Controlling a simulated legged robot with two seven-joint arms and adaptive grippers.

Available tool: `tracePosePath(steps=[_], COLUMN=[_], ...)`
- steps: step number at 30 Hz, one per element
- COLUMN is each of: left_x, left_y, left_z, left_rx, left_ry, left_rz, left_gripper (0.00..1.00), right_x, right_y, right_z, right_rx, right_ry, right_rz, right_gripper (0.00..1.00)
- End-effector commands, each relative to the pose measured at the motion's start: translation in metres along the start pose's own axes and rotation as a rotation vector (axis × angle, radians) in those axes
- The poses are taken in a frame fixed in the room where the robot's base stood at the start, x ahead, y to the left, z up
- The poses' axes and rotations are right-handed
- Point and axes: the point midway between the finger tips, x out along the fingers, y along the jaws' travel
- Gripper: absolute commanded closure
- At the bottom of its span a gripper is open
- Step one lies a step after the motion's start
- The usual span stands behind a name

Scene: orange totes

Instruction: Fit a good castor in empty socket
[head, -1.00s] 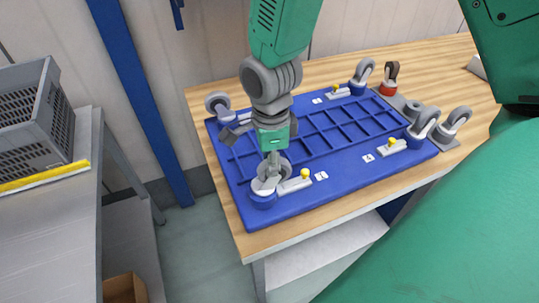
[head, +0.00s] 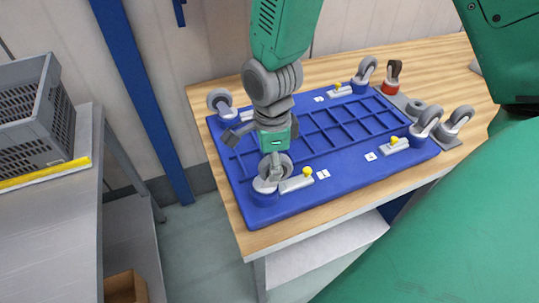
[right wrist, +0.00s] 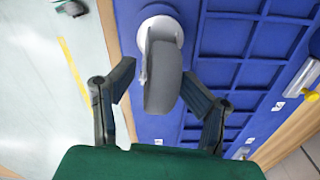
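A blue board (head: 315,197) with a ribbed grid lies on the wooden table, with grey-wheeled castors near its corners. The near-left castor (head: 265,186) stands in a blue round seat, beside a clamp with a yellow knob (head: 307,171). My right gripper (head: 272,150) is above this castor, its fingers apart. In the right wrist view my gripper (right wrist: 158,72) is open, with a castor wheel (right wrist: 164,80) between its fingers and no clear grip. Other castors are at the far left (head: 219,101), far right (head: 366,69) and near right (head: 425,122). My left gripper is not in view.
Right of the board are a red-based castor (head: 390,80), another grey castor (head: 456,121) and a grey ring (head: 414,108). A grey bench (head: 45,215) with a grey crate (head: 35,115) stands left, across a floor gap. My green arm fills the lower right.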

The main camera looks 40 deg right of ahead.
Motion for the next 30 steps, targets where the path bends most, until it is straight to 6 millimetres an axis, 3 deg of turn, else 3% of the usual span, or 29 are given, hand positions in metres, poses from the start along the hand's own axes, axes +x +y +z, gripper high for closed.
tracePosePath(steps=[9, 13, 24, 30], left_x=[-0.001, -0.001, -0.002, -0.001], left_y=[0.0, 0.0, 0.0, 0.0], left_z=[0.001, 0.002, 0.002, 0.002], left_rx=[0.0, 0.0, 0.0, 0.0], left_ry=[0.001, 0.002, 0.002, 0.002], left_rz=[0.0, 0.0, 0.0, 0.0], left_gripper=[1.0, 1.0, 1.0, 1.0], right_x=[-0.003, -0.014, -0.088, -0.114], right_y=[0.002, 0.0, -0.001, -0.002], right_z=[0.0, 0.001, -0.001, -0.001], right_rx=[0.0, 0.0, 0.0, 0.0], right_ry=[0.0, -0.001, -0.003, -0.002], right_rz=[-0.005, -0.009, -0.01, -0.006], right_gripper=[0.53, 0.53, 0.53, 0.53])
